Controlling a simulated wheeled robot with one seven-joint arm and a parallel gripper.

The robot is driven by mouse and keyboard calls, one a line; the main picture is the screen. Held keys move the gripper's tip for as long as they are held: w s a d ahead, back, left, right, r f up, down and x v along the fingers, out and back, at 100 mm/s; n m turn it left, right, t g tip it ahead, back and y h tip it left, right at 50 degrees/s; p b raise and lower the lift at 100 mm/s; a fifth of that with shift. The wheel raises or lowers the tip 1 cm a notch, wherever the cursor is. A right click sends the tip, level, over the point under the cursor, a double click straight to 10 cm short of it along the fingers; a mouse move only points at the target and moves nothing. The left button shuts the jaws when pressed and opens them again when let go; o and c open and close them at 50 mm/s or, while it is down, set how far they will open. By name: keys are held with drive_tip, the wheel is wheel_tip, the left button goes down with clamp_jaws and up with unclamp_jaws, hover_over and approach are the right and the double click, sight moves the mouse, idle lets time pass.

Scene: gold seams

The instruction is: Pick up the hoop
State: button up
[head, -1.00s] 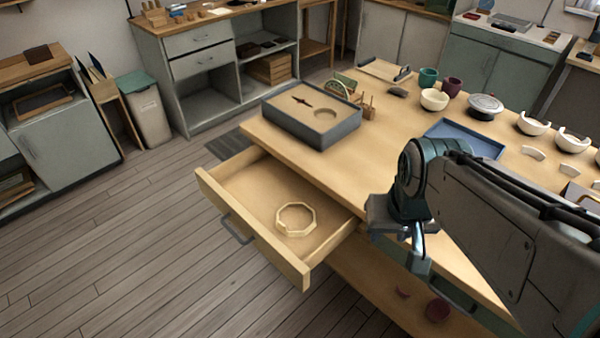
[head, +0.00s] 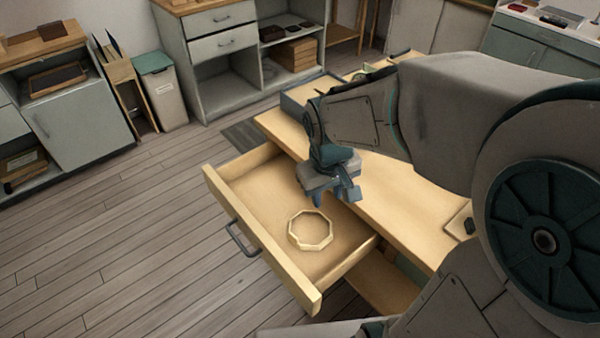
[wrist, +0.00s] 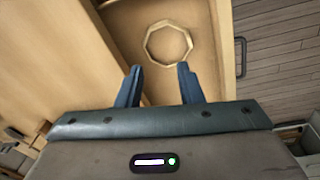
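The hoop (head: 291,231) is a pale, many-sided wooden ring. It lies flat on the floor of the open drawer (head: 262,252). In the wrist view the hoop (wrist: 148,45) shows whole, ahead of the fingertips. My gripper (head: 333,198) is above the inner part of the drawer, on the table side of the hoop and apart from it. In the wrist view my gripper (wrist: 159,70) has its two blue fingers spread with nothing between them.
The worktable (head: 400,205) runs along the drawer's inner side, its top above the drawer. The drawer's front has a dark handle (head: 240,238). A grey box (head: 292,98) on the table is partly hidden by my arm. Bare wooden floor lies left of the drawer.

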drive_tip(key=w+a+f+n+g+b, duration=0.15)
drive_tip(key=w+a+f+n, duration=0.25)
drive_tip(key=a+f, duration=0.4)
drive_tip(key=b, duration=0.2)
hover_over(292, 234)
drive_tip(key=shift+y, duration=0.3)
drive_tip(key=f, duration=0.9)
drive_tip(key=shift+s+a+f, duration=0.1)
drive_tip(key=shift+s+f, duration=0.1)
drive_tip(key=shift+w+f+b, duration=0.15)
drive_tip(key=shift+f+b, duration=0.2)
drive_tip(key=shift+f, duration=1.15)
drive_tip(key=shift+w+f+b, duration=0.1)
drive_tip(key=shift+f+b, duration=0.25)
drive_tip(key=shift+f, duration=1.1)
drive_tip(key=shift+c, duration=0.3)
clamp_jaws()
